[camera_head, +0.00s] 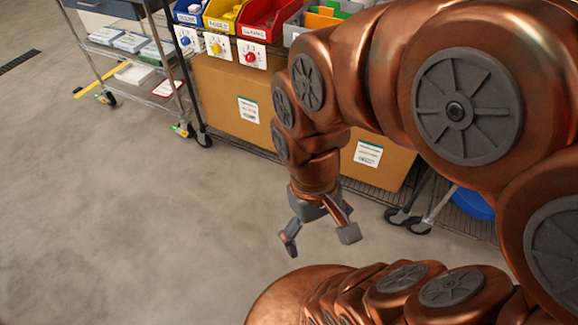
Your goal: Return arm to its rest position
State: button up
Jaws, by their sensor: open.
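My gripper (319,238) hangs at the end of my copper arm, left of the picture's centre-right, with its grey fingers pointing down. The two fingers are spread apart and nothing is between them. My gripper is over the bare concrete floor, in front of a wire shelf that carries cardboard boxes. My arm bends in from the right side and fills much of the right half, hiding part of the shelf behind it.
The wire shelf holds a cardboard box (226,100) below and blue (186,12), yellow (220,16) and red (262,20) bins above. A wheeled metal cart (150,62) stands at upper left. A blue round object (472,204) sits at right. The concrete floor (110,220) at left is clear.

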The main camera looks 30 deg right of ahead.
jog(key=s+p+v, duration=0.3)
jog(key=p+v, duration=1)
jog(key=v, duration=0.1)
jog(key=shift+w+r+t, duration=0.35)
jog(key=shift+t, duration=0.05)
